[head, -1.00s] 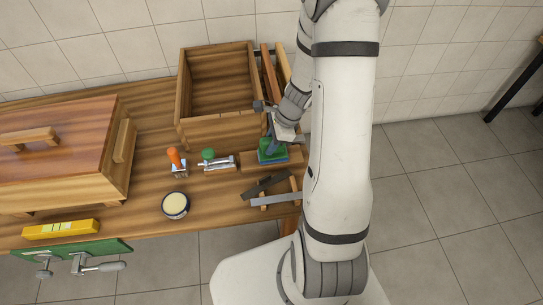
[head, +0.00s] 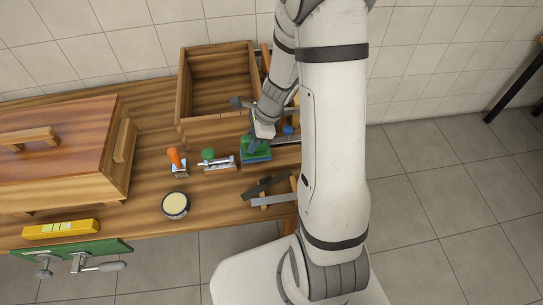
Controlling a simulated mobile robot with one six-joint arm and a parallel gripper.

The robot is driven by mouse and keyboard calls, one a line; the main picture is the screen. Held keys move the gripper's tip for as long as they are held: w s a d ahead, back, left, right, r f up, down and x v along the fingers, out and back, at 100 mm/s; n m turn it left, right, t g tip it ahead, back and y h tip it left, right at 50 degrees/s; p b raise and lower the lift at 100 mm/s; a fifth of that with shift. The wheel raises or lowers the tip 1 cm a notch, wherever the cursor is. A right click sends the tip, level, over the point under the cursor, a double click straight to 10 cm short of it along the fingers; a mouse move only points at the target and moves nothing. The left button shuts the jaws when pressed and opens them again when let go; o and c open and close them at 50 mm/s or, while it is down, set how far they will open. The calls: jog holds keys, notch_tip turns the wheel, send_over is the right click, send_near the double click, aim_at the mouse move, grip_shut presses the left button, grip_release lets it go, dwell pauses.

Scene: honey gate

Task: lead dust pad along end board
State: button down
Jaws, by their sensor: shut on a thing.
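The pad is low over or on a flat wooden board (head: 285,157), which I take to be the end board. The pad is at the board's left part, in front of the open wooden box. Whether it touches the board cannot be told. The fingertips are small and partly hidden by the wrist.
An open wooden box (head: 183,100) stands behind. A green-knobbed clamp (head: 217,161) is close left of the pad, with an orange-handled one (head: 177,161) beyond. A round tin (head: 175,205) and dark and grey bars (head: 270,200) lie in front. A lidded wooden box (head: 65,150) fills the left.

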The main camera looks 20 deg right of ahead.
dwell(0.3)
notch_tip(320, 180, up, 5)
jog(key=p, duration=0.5)
jog(key=shift+r, duration=0.1)
